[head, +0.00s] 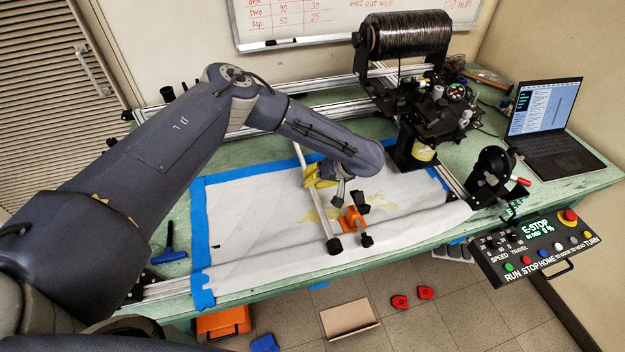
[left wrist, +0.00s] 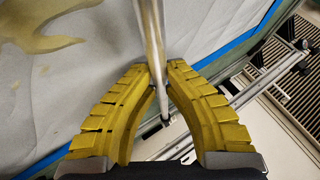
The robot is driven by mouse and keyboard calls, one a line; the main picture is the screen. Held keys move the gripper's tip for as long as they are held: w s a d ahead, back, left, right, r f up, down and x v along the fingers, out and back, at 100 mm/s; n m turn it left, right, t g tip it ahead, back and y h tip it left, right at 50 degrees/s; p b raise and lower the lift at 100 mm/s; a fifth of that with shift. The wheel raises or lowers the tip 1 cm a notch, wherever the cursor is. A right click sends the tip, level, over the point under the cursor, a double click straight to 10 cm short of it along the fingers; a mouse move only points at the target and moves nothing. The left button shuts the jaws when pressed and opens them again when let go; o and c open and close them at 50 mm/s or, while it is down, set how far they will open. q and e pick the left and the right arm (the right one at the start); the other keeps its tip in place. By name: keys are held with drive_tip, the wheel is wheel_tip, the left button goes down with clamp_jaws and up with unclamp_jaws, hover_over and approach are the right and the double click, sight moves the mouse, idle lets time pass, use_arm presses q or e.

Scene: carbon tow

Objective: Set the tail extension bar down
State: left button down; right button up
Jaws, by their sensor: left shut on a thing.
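The tail extension bar (head: 327,222) is a thin silver rod with a black foot at its near end. My left gripper (head: 320,175), with yellow ribbed fingers, is shut on the bar. In the left wrist view the bar (left wrist: 152,35) passes between the closed yellow fingertips (left wrist: 162,72). Whether the bar touches the sheet or hangs just above it, I cannot tell. An orange piece (head: 351,219) with black ends is just right of the bar. My right gripper is out of view.
Blue tape (head: 200,235) borders the white sheet (head: 255,225), which has yellowish stains. A winding machine with a black spool (head: 410,35) stands behind right. A laptop (head: 550,120) and control panel (head: 535,245) are at the right. A blue-handled tool (head: 168,245) lies left.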

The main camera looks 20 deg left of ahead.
use_arm(q)
drive_tip(key=shift+f, duration=0.1)
drive_tip(key=c, duration=1.5)
unclamp_jaws()
drive_tip(key=shift+o, duration=0.2)
drive_tip(key=shift+d+r, duration=0.15)
drive_tip(key=shift+r, duration=0.35)
drive_tip(key=shift+v, duration=1.8)
